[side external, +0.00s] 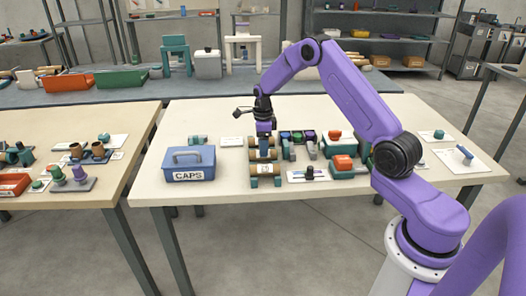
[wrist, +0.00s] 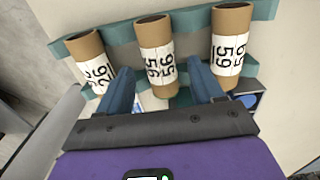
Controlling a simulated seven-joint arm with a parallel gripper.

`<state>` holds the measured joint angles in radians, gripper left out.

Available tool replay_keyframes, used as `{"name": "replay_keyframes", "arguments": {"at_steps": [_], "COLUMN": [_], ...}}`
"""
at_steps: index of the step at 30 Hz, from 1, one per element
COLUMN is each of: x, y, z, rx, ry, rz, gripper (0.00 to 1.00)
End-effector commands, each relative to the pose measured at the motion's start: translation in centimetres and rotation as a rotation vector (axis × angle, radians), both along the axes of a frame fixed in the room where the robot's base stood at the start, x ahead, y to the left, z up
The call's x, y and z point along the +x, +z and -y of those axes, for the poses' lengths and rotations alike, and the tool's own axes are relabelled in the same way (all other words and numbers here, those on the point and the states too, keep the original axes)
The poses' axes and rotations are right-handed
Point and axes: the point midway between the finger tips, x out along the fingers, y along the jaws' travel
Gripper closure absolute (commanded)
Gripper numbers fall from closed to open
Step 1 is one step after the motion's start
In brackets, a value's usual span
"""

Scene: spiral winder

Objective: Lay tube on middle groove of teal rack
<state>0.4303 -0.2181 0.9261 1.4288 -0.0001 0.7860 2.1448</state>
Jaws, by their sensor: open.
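The teal rack (wrist: 190,20) fills the top of the wrist view. Three brown cardboard tubes with white number labels lie across it: a left tube (wrist: 85,46), a middle tube (wrist: 155,36) and a right tube (wrist: 231,22). The middle tube appears to lie in the middle groove. My gripper (wrist: 160,68) is open, with one blue finger on each side of the middle tube and visible gaps between. In the side view my gripper (side external: 266,133) is low over the rack (side external: 265,183), hiding part of it. A front tube (side external: 265,169) shows there.
A blue CAPS box (side external: 189,165) stands left of the rack. Green and purple parts (side external: 298,143) and red-topped blocks (side external: 343,163) stand to the right. A small white card with a dark part (side external: 308,174) lies close to the rack.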

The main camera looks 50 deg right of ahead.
Motion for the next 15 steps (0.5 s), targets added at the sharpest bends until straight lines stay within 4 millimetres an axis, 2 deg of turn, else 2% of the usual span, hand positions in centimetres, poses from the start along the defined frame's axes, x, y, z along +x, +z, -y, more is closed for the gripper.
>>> {"name": "replay_keyframes", "arguments": {"at_steps": [3,9,15], "x": [0.1,0.1,0.0], "y": [2.7,6.6,9.0], "z": [0.0,0.0,0.0], "rx": [-0.001,-0.001,-0.001], "ry": [0.000,0.001,0.001], "rz": [0.004,0.004,0.001], "gripper": [0.34,0.34,0.34]}}
